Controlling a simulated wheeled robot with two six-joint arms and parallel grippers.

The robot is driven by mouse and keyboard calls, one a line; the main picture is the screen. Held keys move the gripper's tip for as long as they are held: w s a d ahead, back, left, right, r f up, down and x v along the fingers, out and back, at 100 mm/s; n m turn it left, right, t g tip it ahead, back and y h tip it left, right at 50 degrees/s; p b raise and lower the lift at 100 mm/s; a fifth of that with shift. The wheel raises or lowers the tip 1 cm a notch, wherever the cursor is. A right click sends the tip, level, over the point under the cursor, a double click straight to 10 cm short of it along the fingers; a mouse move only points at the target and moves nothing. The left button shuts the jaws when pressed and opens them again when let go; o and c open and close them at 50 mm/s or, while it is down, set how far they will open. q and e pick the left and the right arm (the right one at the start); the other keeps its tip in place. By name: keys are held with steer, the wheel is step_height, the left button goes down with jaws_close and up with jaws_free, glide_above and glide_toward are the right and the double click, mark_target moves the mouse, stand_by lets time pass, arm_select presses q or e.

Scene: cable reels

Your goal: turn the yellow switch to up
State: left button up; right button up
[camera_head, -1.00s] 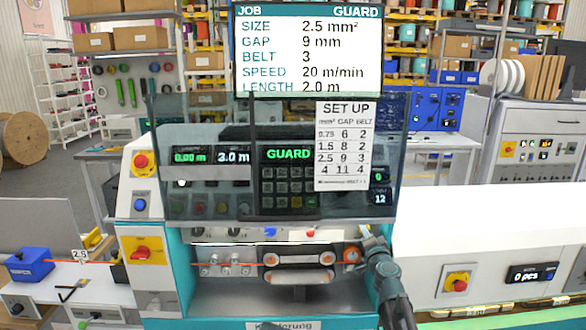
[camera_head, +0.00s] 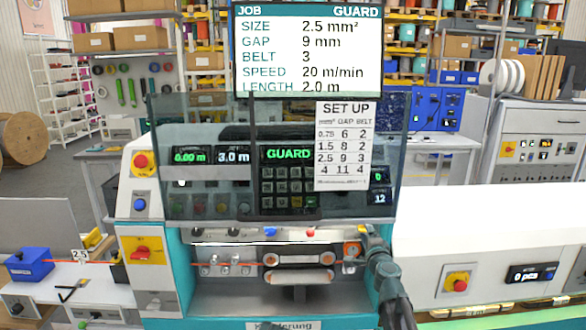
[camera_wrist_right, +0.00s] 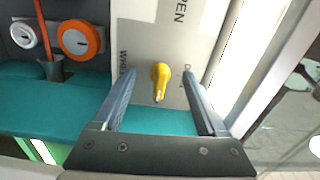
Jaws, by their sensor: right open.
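The yellow switch (camera_wrist_right: 158,80) is a small lever on a light grey panel in the right wrist view, between partly hidden printed words. My right gripper (camera_wrist_right: 159,74) is open, with one finger on each side of the switch and a visible gap to both. No contact shows. In the head view my right gripper (camera_head: 371,238) is at the right side of the teal machine, beside the orange roller (camera_head: 352,250). The switch cannot be made out there, behind or near the gripper. My left gripper is not in view.
A transparent guard (camera_head: 225,190) hangs over the keypad and displays, just above my right gripper. An orange wheel (camera_wrist_right: 78,39) and a white knob (camera_wrist_right: 23,34) are on the machine near the switch. A white bench with a red button (camera_head: 458,282) stands at right.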

steer(key=shift+s, duration=0.1)
steer(key=s, duration=0.7)
steer(key=shift+s+d, duration=0.15)
steer(key=shift+s, duration=0.25)
stand_by(0.4)
